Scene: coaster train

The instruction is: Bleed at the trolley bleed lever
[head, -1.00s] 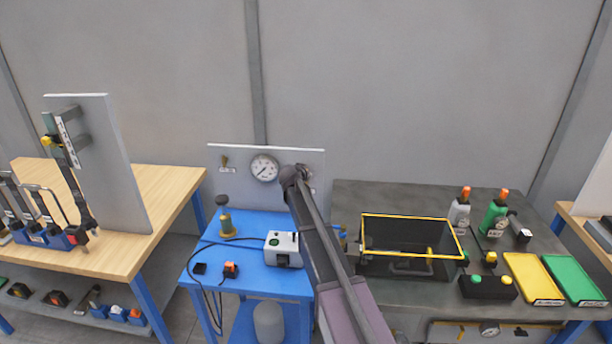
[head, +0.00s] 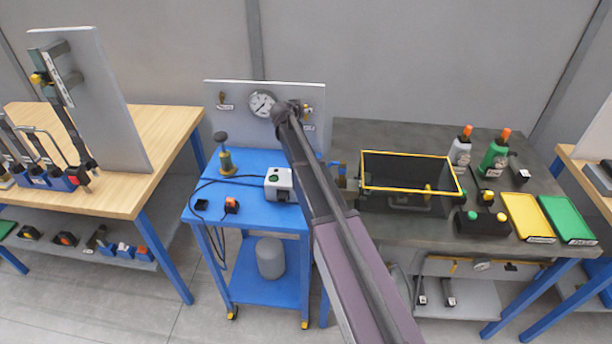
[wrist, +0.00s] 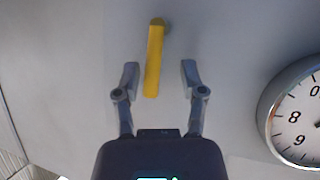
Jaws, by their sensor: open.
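The yellow lever (wrist: 154,60) hangs from a pivot on the grey panel in the wrist view. My gripper (wrist: 158,78) is open, with one finger on each side of the lever. I see a gap on both sides and no clear contact. The round gauge (wrist: 300,115) is at the right edge of that view. My arm covers the panel beside the gauge and hides my fingers there.
The blue trolley top (head: 235,165) holds a grey-white box (head: 280,184), a brass fitting (head: 226,162) and a black cable. A wooden bench (head: 140,120) is at left.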

